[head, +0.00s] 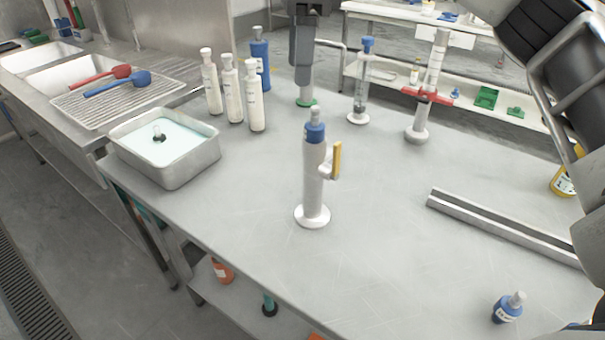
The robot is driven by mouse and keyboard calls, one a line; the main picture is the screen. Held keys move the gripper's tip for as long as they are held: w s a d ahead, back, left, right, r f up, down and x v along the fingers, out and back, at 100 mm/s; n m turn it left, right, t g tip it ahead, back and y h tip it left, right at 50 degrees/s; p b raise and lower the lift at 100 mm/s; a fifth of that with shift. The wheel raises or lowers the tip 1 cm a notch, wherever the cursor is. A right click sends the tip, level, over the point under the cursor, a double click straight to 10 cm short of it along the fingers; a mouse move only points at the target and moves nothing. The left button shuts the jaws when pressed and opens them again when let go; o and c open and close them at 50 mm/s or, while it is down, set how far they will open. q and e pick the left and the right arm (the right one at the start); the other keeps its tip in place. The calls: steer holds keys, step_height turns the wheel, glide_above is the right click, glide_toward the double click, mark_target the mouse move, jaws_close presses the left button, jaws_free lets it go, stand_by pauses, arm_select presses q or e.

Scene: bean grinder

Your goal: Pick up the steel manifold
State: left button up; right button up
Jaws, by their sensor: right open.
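A long, straight steel bar with a groove along it (500,223) lies on the right part of the grey table; it is the only piece here that fits the steel manifold. Its right end is hidden behind my right arm. My right gripper (590,235) is at the right edge of the view, by that hidden end. It is open, partly cut off by the frame, and I cannot tell whether it touches the bar.
A white dispenser with a blue top (314,180) stands mid-table. A small blue bottle (508,307) is near the front right. A steel basin (170,165), white bottles (231,90) and glass columns (432,80) stand farther back. The table between dispenser and bar is clear.

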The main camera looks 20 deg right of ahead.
mark_target(314, 107)
steer(key=shift+w+d+r+h, duration=0.1)
steer(key=shift+d+r+h, duration=0.2)
steer(key=shift+d, duration=0.3)
steer(key=shift+w+d+r+h, duration=0.1)
steer(key=shift+d+r+h, duration=0.15)
steer(key=shift+d, duration=0.35)
step_height(314, 107, down, 5)
steer(key=shift+s+f+b, duration=0.1)
steer(key=shift+s+b, duration=0.05)
steer(key=shift+b, duration=0.95)
step_height(314, 107, down, 4)
steer(key=shift+f, duration=0.2)
steer(key=f, duration=0.4)
steer(key=shift+s+d+f+p, duration=0.1)
steer(key=shift+d+f+p, duration=0.1)
steer(key=shift+f+p, duration=0.15)
arm_select(q)
steer(key=shift+d+f, duration=0.15)
steer(key=shift+f, duration=0.4)
arm_select(e)
steer(key=shift+f, duration=0.3)
arm_select(q)
steer(key=shift+w, duration=0.15)
arm_select(e)
jaws_close()
